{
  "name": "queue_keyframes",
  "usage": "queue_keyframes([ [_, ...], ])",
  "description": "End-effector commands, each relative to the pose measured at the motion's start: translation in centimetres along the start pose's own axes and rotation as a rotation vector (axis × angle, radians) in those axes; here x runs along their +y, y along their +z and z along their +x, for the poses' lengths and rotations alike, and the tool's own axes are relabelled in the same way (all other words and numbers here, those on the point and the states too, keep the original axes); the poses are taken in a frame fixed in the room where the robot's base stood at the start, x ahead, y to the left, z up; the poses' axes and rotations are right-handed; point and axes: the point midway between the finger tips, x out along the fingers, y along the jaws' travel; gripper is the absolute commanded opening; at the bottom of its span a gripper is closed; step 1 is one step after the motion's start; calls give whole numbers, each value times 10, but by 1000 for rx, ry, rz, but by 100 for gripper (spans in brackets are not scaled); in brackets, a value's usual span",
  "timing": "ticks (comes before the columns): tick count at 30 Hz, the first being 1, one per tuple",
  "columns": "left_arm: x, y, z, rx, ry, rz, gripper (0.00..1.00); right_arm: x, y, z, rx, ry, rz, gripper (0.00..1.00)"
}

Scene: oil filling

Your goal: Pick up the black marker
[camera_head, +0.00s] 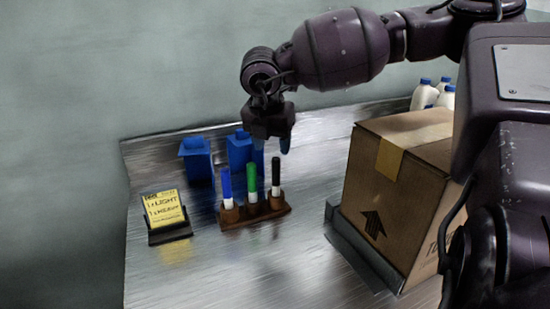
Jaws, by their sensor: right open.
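The black marker (276,172) stands upright at the right end of a brown holder (240,215) on the metal table. A green marker (251,180) stands in the middle and a blue marker (226,186) at the left end. My right gripper (272,145) is open and points down just above and behind the black marker in the picture, apart from it as far as I can tell. Its exact depth is unclear. My left gripper is out of view.
Two blue containers (196,163) stand behind the holder. A yellow note (163,208) on a dark stand is to the left. A cardboard box (399,180) in a grey tray (358,252) stands right, with white bottles (424,96) behind it. The front table is clear.

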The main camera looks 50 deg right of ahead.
Motion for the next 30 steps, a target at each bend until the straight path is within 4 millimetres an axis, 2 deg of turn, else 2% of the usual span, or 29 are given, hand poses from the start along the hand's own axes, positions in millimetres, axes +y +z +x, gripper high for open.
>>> queue_keyframes([
  [1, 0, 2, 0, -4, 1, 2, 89, 0, -1, 11, 4, -5, 0, 52],
  [3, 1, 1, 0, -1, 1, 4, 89, 0, -1, 19, 3, -3, -1, 52],
  [11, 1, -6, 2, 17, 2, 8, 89, 0, 0, 35, 2, -1, 0, 52],
  [20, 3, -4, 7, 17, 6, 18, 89, -2, 1, 75, 5, -4, -2, 52],
  [28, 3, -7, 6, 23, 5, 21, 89, -2, 2, 77, 3, 1, -1, 52],
  [30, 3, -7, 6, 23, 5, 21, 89, -2, 2, 76, 3, 1, -1, 42],
])
